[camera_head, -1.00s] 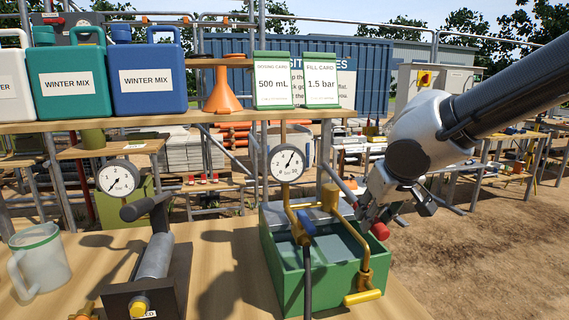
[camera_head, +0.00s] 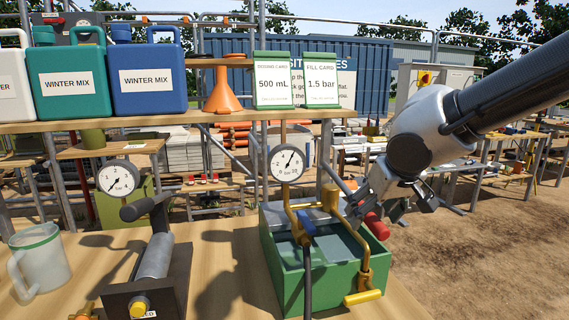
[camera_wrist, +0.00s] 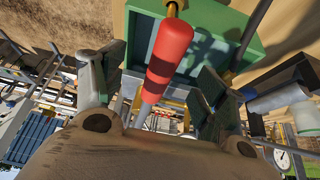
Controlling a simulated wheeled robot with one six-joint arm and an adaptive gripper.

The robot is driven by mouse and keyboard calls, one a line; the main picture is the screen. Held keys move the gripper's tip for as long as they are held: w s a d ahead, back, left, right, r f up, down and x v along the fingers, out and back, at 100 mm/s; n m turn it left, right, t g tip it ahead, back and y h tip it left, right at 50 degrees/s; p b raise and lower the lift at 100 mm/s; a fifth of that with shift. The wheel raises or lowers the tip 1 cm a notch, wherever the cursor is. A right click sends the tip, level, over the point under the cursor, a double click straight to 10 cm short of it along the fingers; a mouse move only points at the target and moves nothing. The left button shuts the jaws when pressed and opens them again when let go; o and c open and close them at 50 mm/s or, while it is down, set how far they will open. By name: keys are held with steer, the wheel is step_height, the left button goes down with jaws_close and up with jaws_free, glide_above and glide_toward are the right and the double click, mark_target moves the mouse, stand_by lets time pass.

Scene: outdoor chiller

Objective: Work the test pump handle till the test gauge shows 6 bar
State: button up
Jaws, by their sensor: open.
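The test pump is a green open-topped box (camera_head: 291,282) on the wooden bench, with brass pipes, a blue lever and a yellow-ended lever. Its handle has a red grip (camera_head: 377,226) at the box's right side; the red grip (camera_wrist: 168,58) also fills the middle of the wrist view. The test gauge (camera_head: 287,163) is a white dial above the box; its needle points up and to the right, but the numbers are too small to read. My gripper (camera_head: 391,212) is open beside the red grip. In the wrist view its fingers (camera_wrist: 158,85) stand apart on either side of the grip.
A second gauge (camera_head: 118,178) and a grey cylinder with a black handle (camera_head: 154,257) stand left of the box. A cloudy jug (camera_head: 41,263) is at far left. A shelf (camera_head: 170,121) above holds jugs, an orange funnel and two cards. Open ground lies at right.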

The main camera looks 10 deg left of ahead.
steer(key=shift+v, duration=3.2)
